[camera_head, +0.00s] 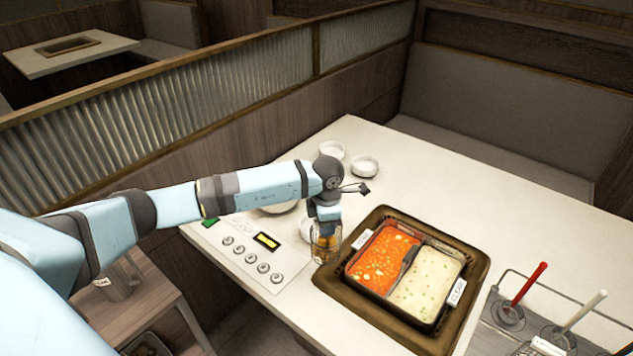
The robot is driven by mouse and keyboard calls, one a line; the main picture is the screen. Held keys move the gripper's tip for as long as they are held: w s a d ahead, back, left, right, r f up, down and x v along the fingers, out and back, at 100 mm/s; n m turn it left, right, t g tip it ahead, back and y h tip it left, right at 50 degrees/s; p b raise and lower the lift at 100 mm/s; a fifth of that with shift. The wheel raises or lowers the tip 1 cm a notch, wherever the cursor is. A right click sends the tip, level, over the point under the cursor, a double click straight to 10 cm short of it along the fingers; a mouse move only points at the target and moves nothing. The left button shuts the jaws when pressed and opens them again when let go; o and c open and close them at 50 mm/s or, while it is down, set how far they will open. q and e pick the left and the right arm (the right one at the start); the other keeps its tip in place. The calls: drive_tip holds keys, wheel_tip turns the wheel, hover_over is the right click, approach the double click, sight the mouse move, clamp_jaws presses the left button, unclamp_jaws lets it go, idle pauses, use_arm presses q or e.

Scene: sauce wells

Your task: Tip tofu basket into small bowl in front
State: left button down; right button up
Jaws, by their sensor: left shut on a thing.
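My left gripper (327,222) points down over the near left part of the table, left of the hotpot. It is shut on the tofu basket (325,247), a small see-through container with amber-yellow contents directly below the fingers. The basket looks roughly upright; I cannot tell whether it touches the table. A small white bowl (305,229) shows just behind and left of it, partly hidden by the gripper and basket. A short dark piece (356,188) on a thin rod sticks out right of my wrist. My right gripper is out of view.
The split pot holds red broth (384,260) and pale broth (428,285) in a brown surround (388,331). Two white bowls (331,150) (365,166) stand farther back. A control panel (252,255) lies left. A rack with ladles (530,283) is at right. The table's far right is clear.

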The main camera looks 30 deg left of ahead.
use_arm(q)
drive_tip(key=w+a+r+n+b, duration=0.25)
drive_tip(key=w+a+n, duration=0.3)
drive_tip(key=n, duration=1.05)
drive_tip(key=w+a+r+n+b, duration=0.1)
drive_tip(key=w+a+n+b, duration=0.35)
drive_tip(key=n, duration=1.15)
wheel_tip(320, 180, down, 8)
drive_tip(key=w+b, duration=0.1)
drive_tip(key=b, duration=0.1)
drive_tip(key=shift+a+f+b, duration=0.15)
drive_tip(key=shift+a+b, duration=0.05)
drive_tip(key=shift+b, duration=0.15)
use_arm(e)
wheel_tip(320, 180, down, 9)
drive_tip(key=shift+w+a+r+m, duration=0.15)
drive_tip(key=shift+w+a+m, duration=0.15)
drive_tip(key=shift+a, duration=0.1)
use_arm(q)
drive_tip(key=shift+a, duration=0.15)
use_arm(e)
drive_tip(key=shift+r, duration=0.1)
